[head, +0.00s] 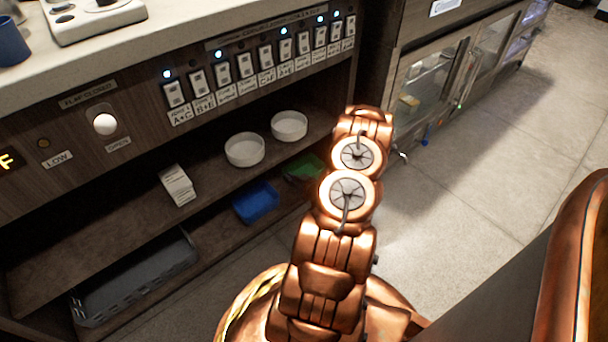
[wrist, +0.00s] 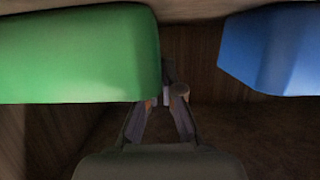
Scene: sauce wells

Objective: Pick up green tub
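The green tub (head: 303,167) is on the lower shelf under the counter, partly hidden by my arm in the head view. In the wrist view the green tub (wrist: 80,55) is large at the upper left. My gripper (wrist: 164,98) is in the middle of the wrist view, with a gap between its fingers and nothing seen in it. The fingers are below and right of most of the green tub in that view, near its lower right corner. I cannot tell whether they touch it. In the head view my arm hides the gripper.
A blue tub (head: 255,202) is left of the green one; it also fills the upper right of the wrist view (wrist: 272,50). Two white round bowls (head: 245,149) (head: 290,126) and a white stack (head: 177,185) stand on the shelf above. A dark tray (head: 135,278) is at the lower left.

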